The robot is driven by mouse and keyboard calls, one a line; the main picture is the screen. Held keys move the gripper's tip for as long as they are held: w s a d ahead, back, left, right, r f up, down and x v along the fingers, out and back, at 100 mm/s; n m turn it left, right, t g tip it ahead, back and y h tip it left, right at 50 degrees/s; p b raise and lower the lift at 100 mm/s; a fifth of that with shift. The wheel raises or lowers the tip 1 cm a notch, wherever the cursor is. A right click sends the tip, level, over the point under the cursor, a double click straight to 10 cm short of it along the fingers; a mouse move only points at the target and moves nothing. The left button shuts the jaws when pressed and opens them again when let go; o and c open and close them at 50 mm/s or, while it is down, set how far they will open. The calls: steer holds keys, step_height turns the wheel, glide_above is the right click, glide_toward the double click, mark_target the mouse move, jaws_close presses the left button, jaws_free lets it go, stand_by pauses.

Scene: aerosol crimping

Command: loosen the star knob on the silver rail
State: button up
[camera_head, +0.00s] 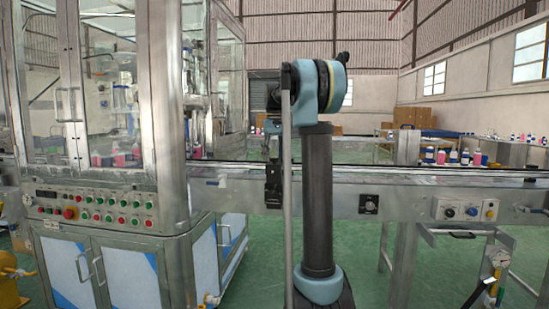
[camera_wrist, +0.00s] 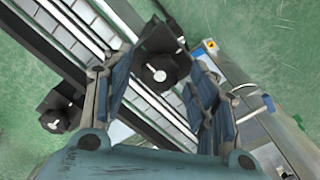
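In the wrist view, a black star knob (camera_wrist: 166,72) with a pale round centre sits on a black bracket at the silver rail (camera_wrist: 150,100). My gripper (camera_wrist: 160,62) is open, with one finger on each side of the knob in the picture. Clear gaps show between the knob and both fingers, and I cannot tell the depth between them. In the head view, the silver rail (camera_head: 340,190) runs across behind my arm.
A second dark knob (camera_wrist: 54,121) is at the lower left of the wrist view. A control box (camera_head: 465,210) is on the conveyor's right side. The glass-walled machine (camera_head: 125,100) stands at left. Bottles (camera_head: 452,157) stand at right. A black plate (camera_head: 368,203) is on the rail's front.

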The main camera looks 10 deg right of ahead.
steer(key=c, duration=0.8)
steer(key=shift+c, duration=0.2)
steer(key=o, duration=1.1)
step_height(320, 180, up, 12)
steer(key=shift+f, duration=0.1)
